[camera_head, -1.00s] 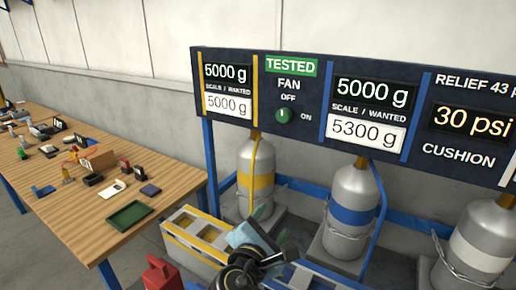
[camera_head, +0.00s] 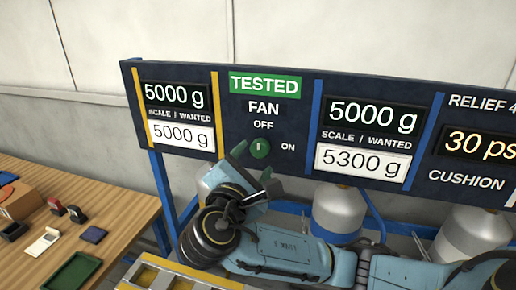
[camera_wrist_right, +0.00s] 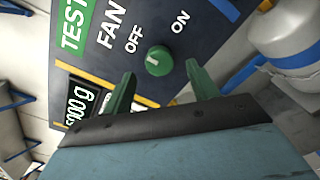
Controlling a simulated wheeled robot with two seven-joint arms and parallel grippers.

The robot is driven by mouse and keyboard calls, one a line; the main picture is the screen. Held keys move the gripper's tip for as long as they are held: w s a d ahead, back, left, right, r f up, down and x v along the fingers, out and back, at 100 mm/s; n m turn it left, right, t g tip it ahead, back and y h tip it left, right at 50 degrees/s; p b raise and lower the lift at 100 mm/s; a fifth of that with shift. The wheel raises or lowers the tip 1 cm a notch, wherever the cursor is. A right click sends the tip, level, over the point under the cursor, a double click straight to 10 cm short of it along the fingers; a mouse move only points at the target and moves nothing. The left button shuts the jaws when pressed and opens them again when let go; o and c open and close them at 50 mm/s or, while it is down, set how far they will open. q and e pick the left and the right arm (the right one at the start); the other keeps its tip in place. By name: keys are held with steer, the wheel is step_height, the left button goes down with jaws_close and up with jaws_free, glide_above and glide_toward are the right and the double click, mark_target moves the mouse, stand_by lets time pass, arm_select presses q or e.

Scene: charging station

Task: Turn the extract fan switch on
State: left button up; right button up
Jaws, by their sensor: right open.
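The fan switch is a round green knob (camera_head: 260,148) on the dark panel, below the word FAN. Its pale mark stands upright, towards OFF; ON is to its right. My right gripper (camera_head: 252,168) is just below and in front of the knob, open and empty. In the right wrist view the knob (camera_wrist_right: 158,60) lies between the lines of the two green fingers (camera_wrist_right: 160,77), a little beyond their tips and apart from them. My left gripper is out of view.
The panel (camera_head: 225,165) carries scale displays on both sides of the switch. Gas cylinders (camera_head: 338,212) stand below it. A wooden table (camera_head: 120,215) with small items is at the left.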

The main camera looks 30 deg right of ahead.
mark_target(259, 151)
steer(key=x, duration=0.4)
steer(key=shift+p, duration=0.3)
steer(key=shift+w+d, duration=0.25)
steer(key=shift+w, duration=0.1)
steer(key=shift+c, duration=1.2)
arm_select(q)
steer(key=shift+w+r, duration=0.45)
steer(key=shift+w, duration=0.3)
arm_select(e)
steer(key=c, duration=0.8)
